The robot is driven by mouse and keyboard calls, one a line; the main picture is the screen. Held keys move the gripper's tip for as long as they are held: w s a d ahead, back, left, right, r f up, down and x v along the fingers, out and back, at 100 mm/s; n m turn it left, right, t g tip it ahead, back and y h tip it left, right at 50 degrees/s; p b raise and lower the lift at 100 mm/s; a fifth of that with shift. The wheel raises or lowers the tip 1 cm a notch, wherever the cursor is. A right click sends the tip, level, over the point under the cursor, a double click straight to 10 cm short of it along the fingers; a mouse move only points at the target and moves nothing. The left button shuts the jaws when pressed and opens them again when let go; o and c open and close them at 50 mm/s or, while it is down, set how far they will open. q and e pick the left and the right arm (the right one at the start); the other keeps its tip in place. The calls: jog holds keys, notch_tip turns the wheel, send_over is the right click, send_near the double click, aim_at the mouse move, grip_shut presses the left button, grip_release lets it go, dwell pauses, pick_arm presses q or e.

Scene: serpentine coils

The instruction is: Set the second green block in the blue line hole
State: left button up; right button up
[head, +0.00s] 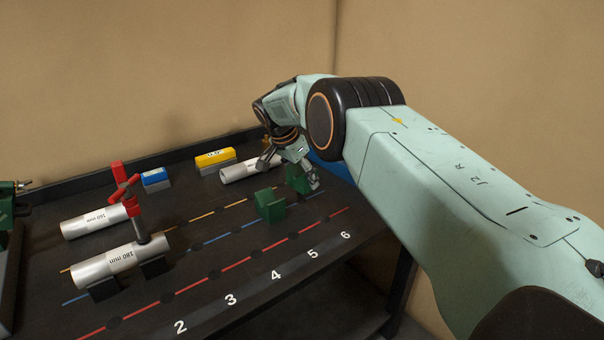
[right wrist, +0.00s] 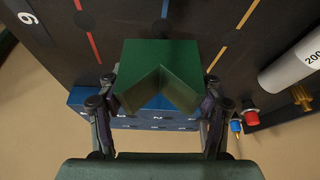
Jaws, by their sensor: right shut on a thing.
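My right gripper (head: 302,176) is shut on a green V-notched block (head: 293,180) at the far right end of the blue line (head: 222,236). The right wrist view shows this green block (right wrist: 160,58) between the two fingers, with its V notch facing the camera. The blue line (right wrist: 164,10) runs up to the block's far side there. Whether the block touches the board is not clear. Another green block (head: 270,208) stands on the blue line, left of and nearer than the held one. My left gripper is not in view.
A 180 mm tube (head: 108,263) rests on black blocks, under a red clamp (head: 124,185). A 160 mm tube (head: 88,222), another tube (head: 240,172), a yellow box (head: 215,156) and a blue box (head: 154,176) lie behind. The red line (head: 235,269) is free.

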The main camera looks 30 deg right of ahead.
aim_at(301, 197)
jog(key=shift+w, duration=0.2)
jog(key=shift+s+r+p, duration=0.1)
jog(key=shift+s+p, duration=0.1)
jog(key=shift+p, duration=0.1)
jog(key=shift+f, duration=0.4)
jog(key=shift+w+f+b, duration=0.1)
jog(key=shift+f+b, duration=0.35)
jog(key=shift+f, duration=0.05)
jog(key=shift+f, duration=0.2)
jog(key=shift+a+f+b, duration=0.1)
jog(key=shift+f+b, duration=0.3)
jog(key=shift+f, duration=0.2)
jog(key=shift+f+b, duration=0.6)
jog(key=shift+f, duration=0.15)
